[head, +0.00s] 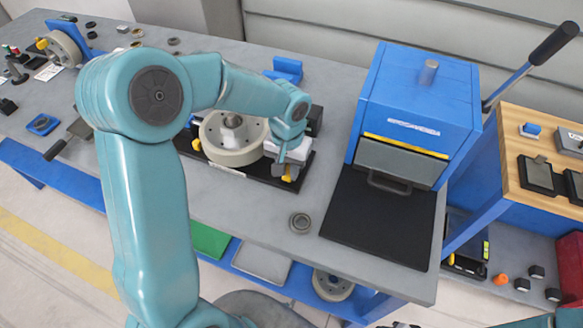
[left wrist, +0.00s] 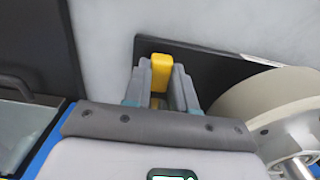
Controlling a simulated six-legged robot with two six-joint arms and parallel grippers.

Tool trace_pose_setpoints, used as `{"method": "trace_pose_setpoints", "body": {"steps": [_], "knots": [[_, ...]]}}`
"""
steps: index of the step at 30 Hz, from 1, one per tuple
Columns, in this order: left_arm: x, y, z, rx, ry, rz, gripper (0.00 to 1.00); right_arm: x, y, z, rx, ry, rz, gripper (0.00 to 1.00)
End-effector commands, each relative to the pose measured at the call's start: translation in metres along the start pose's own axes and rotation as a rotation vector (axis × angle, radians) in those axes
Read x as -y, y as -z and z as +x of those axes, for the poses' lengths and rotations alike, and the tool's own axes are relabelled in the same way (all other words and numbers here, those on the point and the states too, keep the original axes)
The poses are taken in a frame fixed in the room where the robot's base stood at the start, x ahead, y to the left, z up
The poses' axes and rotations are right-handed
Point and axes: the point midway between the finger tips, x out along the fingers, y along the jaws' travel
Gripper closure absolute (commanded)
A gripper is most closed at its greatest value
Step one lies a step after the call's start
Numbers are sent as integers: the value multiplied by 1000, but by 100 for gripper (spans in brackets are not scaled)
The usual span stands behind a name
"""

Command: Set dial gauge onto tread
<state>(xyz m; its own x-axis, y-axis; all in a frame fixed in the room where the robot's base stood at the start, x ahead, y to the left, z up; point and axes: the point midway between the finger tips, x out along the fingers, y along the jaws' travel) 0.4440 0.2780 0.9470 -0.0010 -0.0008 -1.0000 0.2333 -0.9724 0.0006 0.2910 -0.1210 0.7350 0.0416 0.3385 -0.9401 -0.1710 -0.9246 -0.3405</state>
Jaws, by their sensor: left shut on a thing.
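A pale grey wheel (head: 240,153) with a metal hub lies on a black base plate (head: 236,178) on the bench; its round rim is the tread. In the left wrist view the wheel (left wrist: 268,98) is at the right. My left gripper (head: 287,170) points down at the wheel's right side, over the plate's right end. In the left wrist view its jaws (left wrist: 161,90) are shut on a yellow block (left wrist: 161,70). I cannot tell whether this block is part of the dial gauge; no dial face shows. My right gripper does not show.
A blue press (head: 415,100) with a black mat (head: 378,220) stands to the right. A small grey ring (head: 300,222) lies near the bench's front edge. A second wheel (head: 68,43) and small tools are at the far left. Grey bench between plate and mat is mostly clear.

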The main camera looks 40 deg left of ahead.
Motion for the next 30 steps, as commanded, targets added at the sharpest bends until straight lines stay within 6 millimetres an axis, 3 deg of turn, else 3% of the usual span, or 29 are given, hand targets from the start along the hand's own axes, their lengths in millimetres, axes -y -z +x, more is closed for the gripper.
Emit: {"method": "trace_pose_setpoints", "body": {"steps": [4,12,13,15,25,30], "knots": [[24,1,0,-3,3,-4,100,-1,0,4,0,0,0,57],[27,1,-2,-3,5,0,100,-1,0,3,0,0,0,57],[27,1,-2,-4,5,0,68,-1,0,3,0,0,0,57],[27,1,-2,-4,5,0,49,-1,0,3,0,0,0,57],[26,1,-4,-3,3,-1,49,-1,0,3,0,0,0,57],[26,1,-29,-8,2,0,49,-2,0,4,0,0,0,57]]}}
